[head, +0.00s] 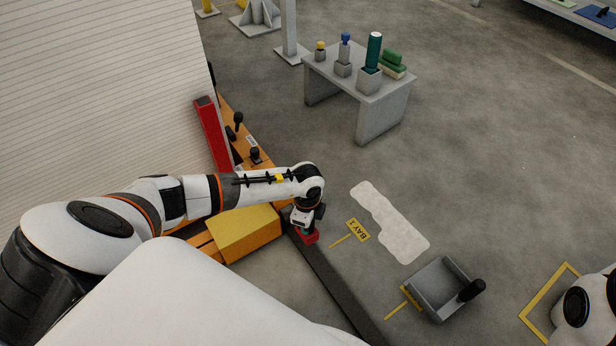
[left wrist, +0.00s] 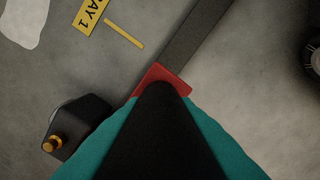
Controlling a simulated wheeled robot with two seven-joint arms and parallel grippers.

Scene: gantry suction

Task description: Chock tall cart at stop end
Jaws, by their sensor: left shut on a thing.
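My left gripper (head: 306,222) reaches in from the left and is shut on a red block (head: 309,237), low over the end of a dark floor rail (head: 335,285). In the left wrist view the red block (left wrist: 158,75) lies across the line of the rail (left wrist: 197,35). A black tapering shape with teal sides covers most of the block there. I cannot tell whether the block touches the rail. Left of the gripper is an orange body with a yellow block (head: 245,235) on it. I cannot tell which thing is the tall cart. My right gripper is not in view.
A grey open bin (head: 435,290) with a black handle-like piece (head: 472,290) stands at lower right. A BAY 1 sign (head: 357,231) and a pale patch (head: 390,222) are on the floor. A grey table (head: 385,105) holds several items. A red post (head: 213,135) stands left.

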